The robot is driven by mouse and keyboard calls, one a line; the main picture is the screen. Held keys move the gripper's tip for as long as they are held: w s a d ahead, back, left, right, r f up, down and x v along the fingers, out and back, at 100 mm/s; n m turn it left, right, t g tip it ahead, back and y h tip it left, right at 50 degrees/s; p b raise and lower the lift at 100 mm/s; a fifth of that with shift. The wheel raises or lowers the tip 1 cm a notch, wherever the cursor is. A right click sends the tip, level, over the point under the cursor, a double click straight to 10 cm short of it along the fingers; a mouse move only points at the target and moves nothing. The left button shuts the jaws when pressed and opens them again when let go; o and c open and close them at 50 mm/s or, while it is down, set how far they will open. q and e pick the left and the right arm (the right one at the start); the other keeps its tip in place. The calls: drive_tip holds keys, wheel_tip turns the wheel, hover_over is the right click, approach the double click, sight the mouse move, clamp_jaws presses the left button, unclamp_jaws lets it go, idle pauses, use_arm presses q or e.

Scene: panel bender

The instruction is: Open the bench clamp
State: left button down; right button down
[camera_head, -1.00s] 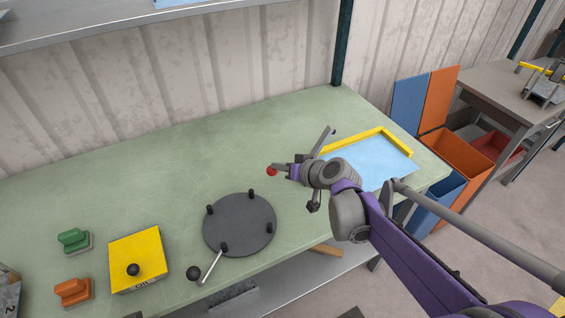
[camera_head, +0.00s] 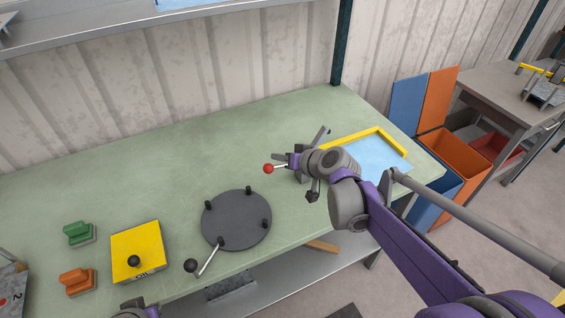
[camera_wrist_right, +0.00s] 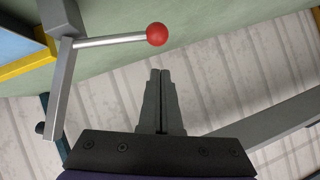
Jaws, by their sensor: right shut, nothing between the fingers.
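The bench clamp has a lever with a red ball (camera_head: 268,168) on a thin metal rod and a grey bar (camera_head: 322,136) slanting up beside it. It stands on the green bench by the yellow-edged blue tray. In the right wrist view the red ball (camera_wrist_right: 157,34), its rod and the grey bar (camera_wrist_right: 62,90) are plain. My right gripper (camera_head: 290,160) is close to the lever and hides much of the clamp in the head view. Its fingers (camera_wrist_right: 160,72) are shut and empty, apart from the ball. A dark and purple part at the bottom left, probably my left gripper (camera_head: 135,308), is mostly cut off.
A grey disc with black pegs (camera_head: 236,222) and a black-knobbed lever (camera_head: 191,265) are at the bench's front. A yellow box (camera_head: 137,240) and green (camera_head: 79,232) and orange (camera_head: 77,277) blocks are left. The blue tray (camera_head: 375,152) is right. The back middle is clear.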

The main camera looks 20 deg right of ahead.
drive_tip(key=v, duration=1)
drive_tip(key=shift+r, duration=0.2)
drive_tip(key=shift+s+a, duration=0.1)
drive_tip(key=s+a+f+g+h, duration=0.2)
drive_tip(key=s+a+f, duration=0.1)
drive_tip(key=s+f, duration=0.3)
drive_tip(key=s+a+f+n+g+h, duration=0.1)
drive_tip(key=s+a+f+g, duration=0.1)
drive_tip(key=s+f, duration=0.5)
drive_tip(key=s+g, duration=0.1)
drive_tip(key=s, duration=0.2)
drive_tip(key=shift+a+f+n+h, duration=0.15)
drive_tip(key=shift+a+n+h, duration=0.15)
drive_tip(key=shift+a+h, duration=0.1)
